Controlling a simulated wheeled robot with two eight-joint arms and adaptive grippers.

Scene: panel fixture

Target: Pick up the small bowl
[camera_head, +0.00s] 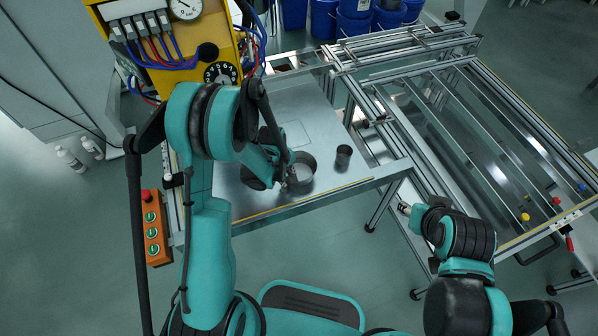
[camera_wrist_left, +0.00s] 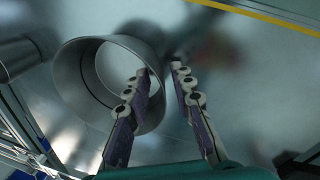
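The small bowl (camera_head: 305,163), round and metallic grey, stands upright on the metal table panel, beside my left gripper (camera_head: 290,182). In the left wrist view the bowl (camera_wrist_left: 73,80) is large and left of centre. My left gripper (camera_wrist_left: 161,71) is open there, with one finger over or inside the bowl's opening and the other outside its rim, so the wall lies between them. Whether a finger touches the wall cannot be told. My right gripper (camera_head: 404,208) is right of the table's front corner, empty as far as seen; its fingers are too small to read.
A small dark cup (camera_head: 344,154) stands just right of the bowl and also shows in the left wrist view (camera_wrist_left: 18,58). A yellow panel with gauge and cables (camera_head: 215,45) rises behind. An aluminium frame (camera_head: 470,130) fills the right. An orange button box (camera_head: 153,228) hangs left.

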